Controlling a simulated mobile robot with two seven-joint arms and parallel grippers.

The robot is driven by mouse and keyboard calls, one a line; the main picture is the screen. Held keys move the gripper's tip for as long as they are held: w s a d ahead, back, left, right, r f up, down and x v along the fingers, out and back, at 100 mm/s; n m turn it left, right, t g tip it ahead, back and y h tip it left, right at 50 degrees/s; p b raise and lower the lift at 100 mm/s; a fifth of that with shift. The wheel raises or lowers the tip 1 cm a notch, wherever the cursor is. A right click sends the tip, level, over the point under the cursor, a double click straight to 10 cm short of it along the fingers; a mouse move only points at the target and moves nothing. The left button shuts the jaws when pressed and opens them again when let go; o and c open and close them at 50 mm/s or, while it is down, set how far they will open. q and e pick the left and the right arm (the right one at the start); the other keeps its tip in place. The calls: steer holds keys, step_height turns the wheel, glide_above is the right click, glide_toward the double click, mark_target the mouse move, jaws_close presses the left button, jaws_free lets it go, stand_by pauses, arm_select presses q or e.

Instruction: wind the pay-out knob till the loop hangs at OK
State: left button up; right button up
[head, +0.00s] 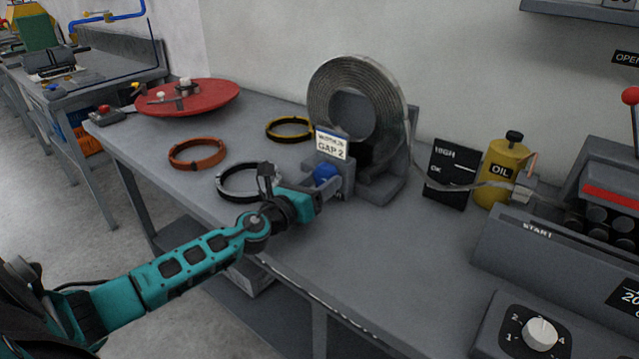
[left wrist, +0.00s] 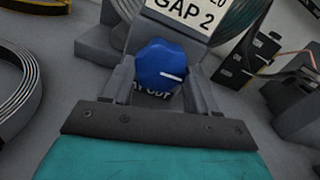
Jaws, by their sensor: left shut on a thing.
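The blue pay-out knob (head: 325,173) sits on the front of the grey coil stand, below a "GAP 2" label. My left gripper (head: 328,186) is shut on it. In the left wrist view the knob (left wrist: 160,66) lies between the two fingers, its white mark pointing right. The grey strip coil (head: 322,96) stands upright behind. Its strip (head: 455,188) runs right as a shallow sagging loop in front of the black HIGH/OK board (head: 452,172). The loop's low part crosses the board below the OK mark. My right gripper is not in view.
Orange (head: 197,153), yellow-black (head: 289,129) and grey (head: 249,180) coils lie left of the stand. A yellow oil can (head: 503,170) stands right of the board. A machine with a START panel (head: 538,228) and a dial (head: 540,333) fill the right. The table's front middle is clear.

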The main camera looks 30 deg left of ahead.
arm_select(q)
steer(key=shift+a+m, duration=0.1)
steer(key=shift+m, duration=1.9)
steer(key=o, duration=1.1)
steer(key=shift+c, duration=0.2)
steer(key=s, duration=0.8)
steer(key=s+a+b, duration=0.1)
steer(key=s, duration=0.2)
steer(key=shift+s+f, duration=0.1)
steer(key=shift+s, duration=0.8)
